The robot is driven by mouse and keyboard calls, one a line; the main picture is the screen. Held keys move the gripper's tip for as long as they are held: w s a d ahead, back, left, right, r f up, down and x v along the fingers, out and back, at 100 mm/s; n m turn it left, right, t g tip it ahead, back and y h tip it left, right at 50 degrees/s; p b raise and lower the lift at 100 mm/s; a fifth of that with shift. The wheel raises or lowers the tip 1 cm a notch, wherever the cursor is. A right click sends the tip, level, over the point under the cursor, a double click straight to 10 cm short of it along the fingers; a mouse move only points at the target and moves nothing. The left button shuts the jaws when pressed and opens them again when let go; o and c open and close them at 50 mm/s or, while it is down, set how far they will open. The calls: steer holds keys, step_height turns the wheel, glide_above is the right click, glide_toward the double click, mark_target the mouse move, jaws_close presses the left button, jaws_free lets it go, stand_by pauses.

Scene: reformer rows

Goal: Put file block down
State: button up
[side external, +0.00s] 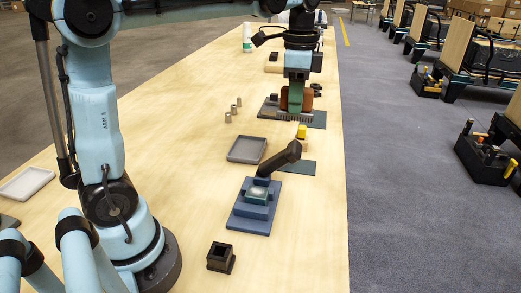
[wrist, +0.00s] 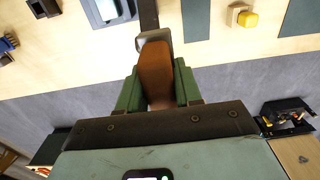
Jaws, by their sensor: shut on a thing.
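The file block (wrist: 156,72), a brown block with rounded edges, is between the green fingers of my gripper (wrist: 159,88) in the wrist view. My gripper is shut on it. A grey piece (wrist: 153,39) shows at the block's far end; I cannot tell whether it is part of the block. In the side external view my gripper (side external: 296,100) points down at the far part of the bench, low over a dark base. Brown shows on both sides of the fingers there. Whether the block touches anything below is hidden.
A blue press with a black handle (side external: 279,160), a grey tray (side external: 247,150), a dark hollow block (side external: 221,257) and a yellow block (side external: 302,131) stand on the wooden bench (side external: 190,140). Several small metal cylinders (side external: 233,109) stand left of my gripper. The bench's right edge is close.

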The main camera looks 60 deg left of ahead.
steer(key=w+a+f, duration=0.2)
steer(key=w+a, duration=0.4)
steer(key=w, duration=0.1)
step_height(320, 180, down, 18)
steer(key=shift+f, duration=0.1)
stand_by(0.3)
steer(key=o, duration=1.1)
steer(key=shift+f, duration=0.1)
